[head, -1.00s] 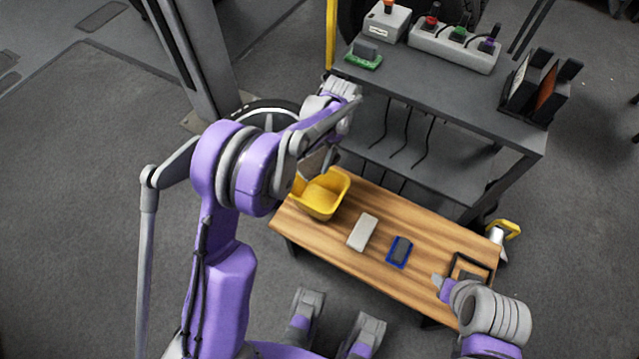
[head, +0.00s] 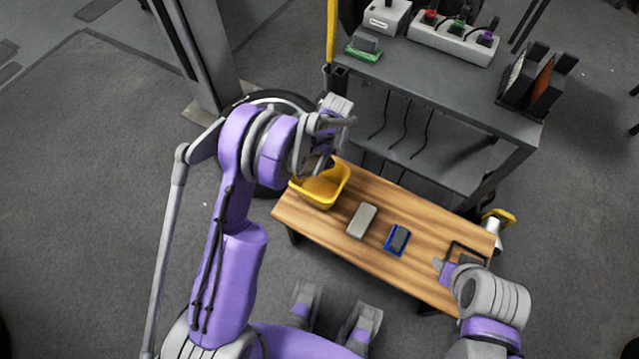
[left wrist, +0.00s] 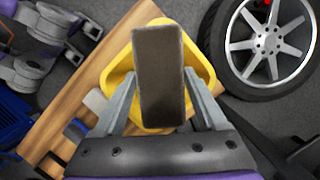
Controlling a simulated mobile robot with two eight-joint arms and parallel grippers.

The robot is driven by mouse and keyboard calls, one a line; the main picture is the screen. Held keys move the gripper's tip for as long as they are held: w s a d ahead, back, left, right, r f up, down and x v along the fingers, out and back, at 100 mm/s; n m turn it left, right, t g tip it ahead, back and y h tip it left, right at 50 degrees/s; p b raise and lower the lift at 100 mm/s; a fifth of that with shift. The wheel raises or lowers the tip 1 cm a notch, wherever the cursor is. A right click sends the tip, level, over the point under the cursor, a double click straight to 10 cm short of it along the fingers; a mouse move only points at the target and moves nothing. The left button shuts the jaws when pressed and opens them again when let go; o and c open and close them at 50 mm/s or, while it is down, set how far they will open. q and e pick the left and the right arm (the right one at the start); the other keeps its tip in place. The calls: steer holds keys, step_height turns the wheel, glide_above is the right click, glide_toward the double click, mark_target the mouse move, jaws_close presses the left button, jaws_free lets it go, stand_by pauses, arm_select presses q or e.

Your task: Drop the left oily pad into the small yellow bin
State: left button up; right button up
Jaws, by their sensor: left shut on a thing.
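A dark grey-brown pad (left wrist: 158,75) is held between the fingers of my left gripper (left wrist: 160,103) in the left wrist view. Below it in that view is the small yellow bin (left wrist: 207,76), whose opening the pad partly covers. In the head view the yellow bin (head: 322,196) stands at the left end of the wooden bench, with my left gripper (head: 322,165) over its far rim. My left arm hides most of those fingers and the pad there. My right gripper (head: 440,266) is low over the bench's right end; its finger gap is not clear.
The wooden bench (head: 335,238) also holds a grey block (head: 362,220), a blue-framed dark pad (head: 398,240) and a black frame (head: 466,252). A dark grey shelf cart (head: 440,95) stands behind. A spoked wheel (left wrist: 268,42) lies beside the bin.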

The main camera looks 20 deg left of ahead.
arm_select(q)
steer(key=shift+f, duration=0.2)
steer(key=o, duration=1.3)
steer(key=v, duration=1.1)
steer(key=shift+p, duration=0.4)
steer(key=shift+f, duration=0.1)
